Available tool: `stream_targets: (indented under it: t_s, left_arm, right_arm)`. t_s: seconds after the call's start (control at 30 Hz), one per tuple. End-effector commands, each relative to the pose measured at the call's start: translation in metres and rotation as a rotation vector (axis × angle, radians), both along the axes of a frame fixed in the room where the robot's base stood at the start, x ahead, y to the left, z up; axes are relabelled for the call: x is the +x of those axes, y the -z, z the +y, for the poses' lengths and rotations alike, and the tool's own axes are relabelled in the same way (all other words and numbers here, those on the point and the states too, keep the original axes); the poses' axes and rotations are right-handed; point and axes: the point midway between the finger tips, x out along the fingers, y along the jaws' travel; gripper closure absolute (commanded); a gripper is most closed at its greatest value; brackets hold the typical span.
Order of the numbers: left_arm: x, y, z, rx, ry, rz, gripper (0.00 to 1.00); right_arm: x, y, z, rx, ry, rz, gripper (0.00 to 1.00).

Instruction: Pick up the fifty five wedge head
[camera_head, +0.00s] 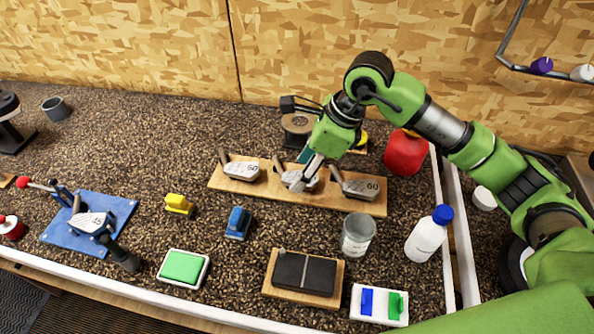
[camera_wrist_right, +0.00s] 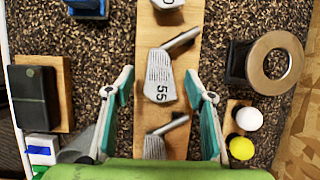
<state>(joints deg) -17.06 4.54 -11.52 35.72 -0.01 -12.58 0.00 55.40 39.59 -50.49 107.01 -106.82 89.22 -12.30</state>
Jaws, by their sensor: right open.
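The fifty five wedge head (camera_wrist_right: 162,82) is grey, with grooves and the number 55. It lies on a wooden board (camera_head: 226,184) as the middle one of three heads. In the head view the middle head (camera_head: 291,177) is partly hidden by my gripper. My right gripper (camera_head: 306,176) is open, above the middle head. In the wrist view its fingers stand on both sides of the 55 head, with gaps and nothing held. The other heads, on the left (camera_head: 241,169) and right (camera_head: 361,187), lie on the same board. My left gripper is not in view.
A clear cup (camera_head: 357,236), a white bottle (camera_head: 427,236) and a black block on wood (camera_head: 305,274) stand in front. A red container (camera_head: 405,153) stands at the right. A blue plate (camera_head: 118,207) with a clamped head (camera_head: 91,223) is at the left.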

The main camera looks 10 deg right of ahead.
Motion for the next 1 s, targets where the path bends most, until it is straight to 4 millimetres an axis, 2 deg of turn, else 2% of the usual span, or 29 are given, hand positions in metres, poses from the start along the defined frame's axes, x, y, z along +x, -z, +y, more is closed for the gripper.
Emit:
stream_targets:
  t_s: [0.13,0.37,0.5,0.53,0.87,1.0]
  left_arm:
    - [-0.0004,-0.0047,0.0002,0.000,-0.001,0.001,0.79]
    - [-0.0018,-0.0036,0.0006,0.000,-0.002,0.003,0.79]
    - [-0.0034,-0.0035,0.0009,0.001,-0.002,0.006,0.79]
    - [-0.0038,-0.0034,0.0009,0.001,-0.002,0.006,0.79]
    - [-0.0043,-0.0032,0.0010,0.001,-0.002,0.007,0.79]
    - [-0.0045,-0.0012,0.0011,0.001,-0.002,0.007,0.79]
  right_arm:
    - [0.0015,0.0120,0.0045,0.000,0.000,0.001,0.50]
    - [0.0018,0.0140,0.0046,0.000,-0.001,0.000,0.50]
    - [0.0019,0.0137,0.0044,0.000,0.000,0.000,0.87]
    - [0.0019,0.0137,0.0045,0.000,0.000,0.000,0.92]
    - [0.0025,0.0118,0.0046,0.001,0.000,-0.003,0.92]
    - [0.0033,0.0049,0.0047,0.001,0.001,-0.005,0.92]
